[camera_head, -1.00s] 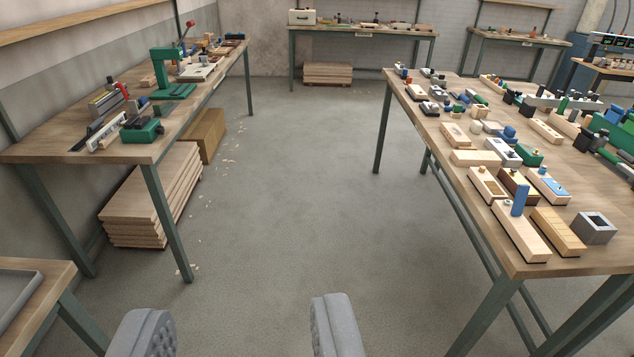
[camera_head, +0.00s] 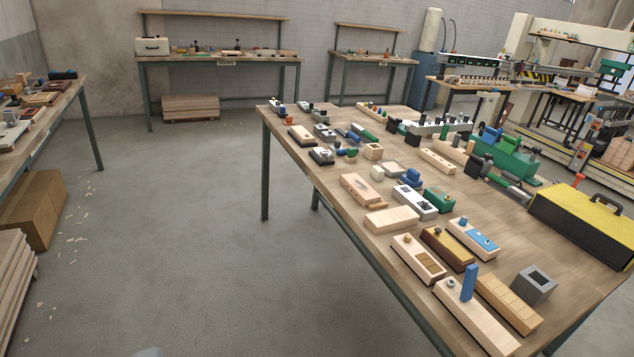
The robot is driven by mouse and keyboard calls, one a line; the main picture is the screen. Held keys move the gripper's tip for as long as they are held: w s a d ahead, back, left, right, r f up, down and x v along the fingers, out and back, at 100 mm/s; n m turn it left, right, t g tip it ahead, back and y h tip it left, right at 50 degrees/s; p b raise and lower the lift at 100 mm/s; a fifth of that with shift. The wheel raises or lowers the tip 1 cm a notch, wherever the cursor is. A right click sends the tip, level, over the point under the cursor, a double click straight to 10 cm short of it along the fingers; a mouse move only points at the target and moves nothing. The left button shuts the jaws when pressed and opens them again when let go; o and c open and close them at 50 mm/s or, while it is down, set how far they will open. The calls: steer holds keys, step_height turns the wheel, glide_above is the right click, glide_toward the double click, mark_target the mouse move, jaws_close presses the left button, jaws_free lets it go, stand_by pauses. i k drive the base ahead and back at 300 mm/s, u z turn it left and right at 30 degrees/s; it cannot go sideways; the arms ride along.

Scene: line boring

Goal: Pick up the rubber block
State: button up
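The workbench (camera_head: 395,250) on the right carries many small blocks and fixtures. I cannot tell which of them is the rubber block. A grey block with a dark square recess (camera_head: 534,283) stands near the bench's front right. Small black blocks sit among the green and grey fixtures farther back. Only a grey sliver of my gripper (camera_head: 148,352) shows at the bottom edge, left of the bench and apart from it. The rest of the gripper is out of frame, so its opening is hidden.
A wooden block with a blue upright peg (camera_head: 468,284) stands left of the grey block. A yellow and black toolbox (camera_head: 585,222) is at the bench's right. Another bench (camera_head: 62,107) is at the left, with a cardboard box (camera_head: 36,208) below.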

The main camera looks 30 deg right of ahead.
mark_target(378, 172)
steer(key=z, duration=0.2)
steer(key=i, duration=1.3)
steer(key=z, duration=0.5)
steer(key=i, duration=1.35)
steer(key=z, duration=0.5)
steer(key=i, duration=0.7)
steer(key=z, duration=0.1)
